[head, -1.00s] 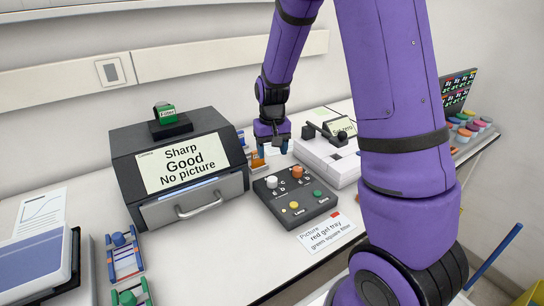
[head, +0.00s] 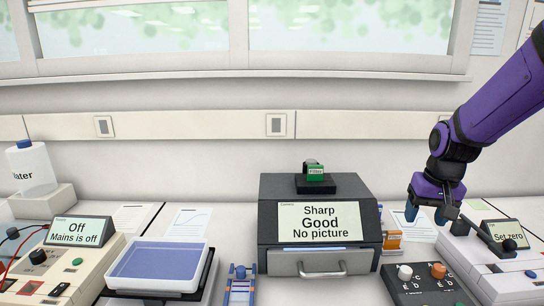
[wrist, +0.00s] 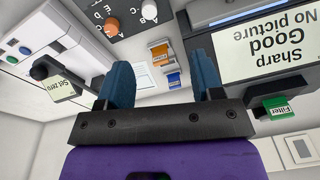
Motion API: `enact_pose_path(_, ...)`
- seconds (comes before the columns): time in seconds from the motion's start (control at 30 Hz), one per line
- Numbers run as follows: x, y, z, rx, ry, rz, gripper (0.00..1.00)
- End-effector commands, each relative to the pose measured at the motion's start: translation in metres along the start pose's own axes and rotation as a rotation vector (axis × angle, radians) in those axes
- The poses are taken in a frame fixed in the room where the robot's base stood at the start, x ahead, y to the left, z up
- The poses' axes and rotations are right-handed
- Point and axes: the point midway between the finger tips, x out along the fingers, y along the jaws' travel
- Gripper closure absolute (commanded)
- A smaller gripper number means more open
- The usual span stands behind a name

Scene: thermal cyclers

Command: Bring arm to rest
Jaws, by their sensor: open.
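My purple arm reaches in from the right in the head view. My gripper (head: 426,214) hangs above the bench, between the dark camera box and the white instrument at the right. In the wrist view its two blue fingers (wrist: 161,85) stand well apart with nothing between them. The dark camera box (head: 268,212) has a screen (head: 319,222) reading "Sharp Good No picture". The control box with knobs (head: 417,285) lies in front of and below my gripper.
The white instrument (head: 492,268) with a "Set zero" display stands at the right. An orange filter piece (head: 393,240) stands beside the camera box. A blue tray (head: 158,264), a power unit (head: 60,270) reading "Off" and a water bottle (head: 31,168) are at the left. The wall space above is clear.

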Motion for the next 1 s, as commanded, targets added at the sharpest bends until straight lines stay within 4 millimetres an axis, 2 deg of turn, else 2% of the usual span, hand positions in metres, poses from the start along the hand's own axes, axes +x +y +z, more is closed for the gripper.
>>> enact_pose_path(0.03, -0.017, -0.002, 0.008, -0.012, 0.025, -0.007, 0.4)
enact_pose_path(0.2, -0.058, -0.009, 0.039, -0.05, 0.082, -0.021, 0.4)
enact_pose_path(0.5, -0.117, -0.013, 0.102, -0.116, 0.19, -0.03, 0.4)
enact_pose_path(0.8, -0.151, -0.013, 0.167, -0.174, 0.293, -0.02, 0.4)
enact_pose_path(1.0, -0.158, -0.011, 0.192, -0.194, 0.33, -0.011, 0.4)
